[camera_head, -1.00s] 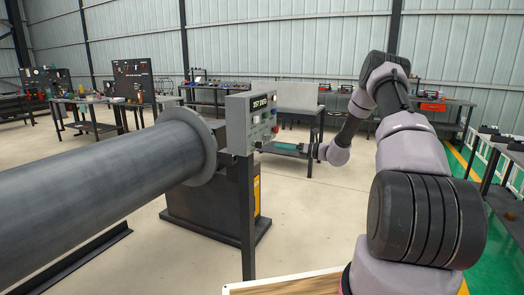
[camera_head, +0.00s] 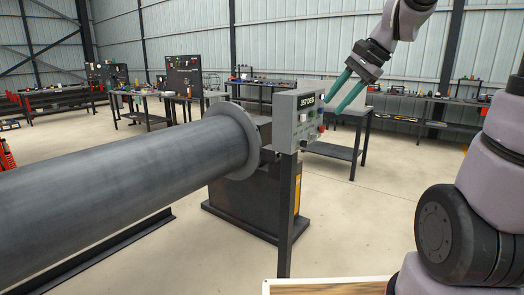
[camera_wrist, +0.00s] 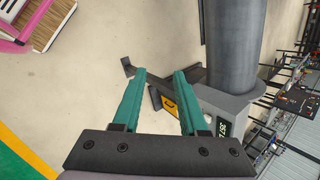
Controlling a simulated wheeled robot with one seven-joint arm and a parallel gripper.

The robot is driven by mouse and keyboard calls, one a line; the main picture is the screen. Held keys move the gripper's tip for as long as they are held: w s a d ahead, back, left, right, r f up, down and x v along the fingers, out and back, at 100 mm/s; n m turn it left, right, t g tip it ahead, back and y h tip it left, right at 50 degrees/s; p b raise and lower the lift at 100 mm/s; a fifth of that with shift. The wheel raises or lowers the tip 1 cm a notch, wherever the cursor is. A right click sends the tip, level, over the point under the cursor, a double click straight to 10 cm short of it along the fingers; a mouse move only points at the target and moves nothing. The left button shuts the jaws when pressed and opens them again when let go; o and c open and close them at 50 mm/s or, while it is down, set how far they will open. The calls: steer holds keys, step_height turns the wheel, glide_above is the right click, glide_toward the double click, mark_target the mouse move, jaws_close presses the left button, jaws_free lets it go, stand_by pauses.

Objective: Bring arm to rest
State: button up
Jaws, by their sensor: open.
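My gripper (camera_head: 342,93) is raised in the head view, to the upper right of the control box (camera_head: 297,119). Its two green fingers are apart with nothing between them, and they point down and to the left. The grey control box, with a lit display, buttons and a red knob, stands on a dark post. In the head view the fingertips overlap the box's right edge; I cannot tell how far apart they are in depth.
A large grey cylinder (camera_head: 120,165) with a flange runs to a dark machine base (camera_head: 240,212). Workbenches (camera_head: 338,150) with tools line the back wall. A wooden-topped piece (camera_head: 325,287) edged in white is at the bottom.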

steer(key=s+d+r+n+t+h, duration=0.1)
steer(key=s+d+n+t+h, duration=0.1)
steer(key=s, duration=0.5)
steer(key=s+d+r+n+t+h, duration=0.1)
steer(key=s+d+n, duration=0.2)
steer(key=s, duration=0.4)
steer(key=shift+d+r+n+t+h, duration=0.2)
steer(key=shift+r+n+t+h, duration=0.2)
steer(key=shift+n, duration=0.3)
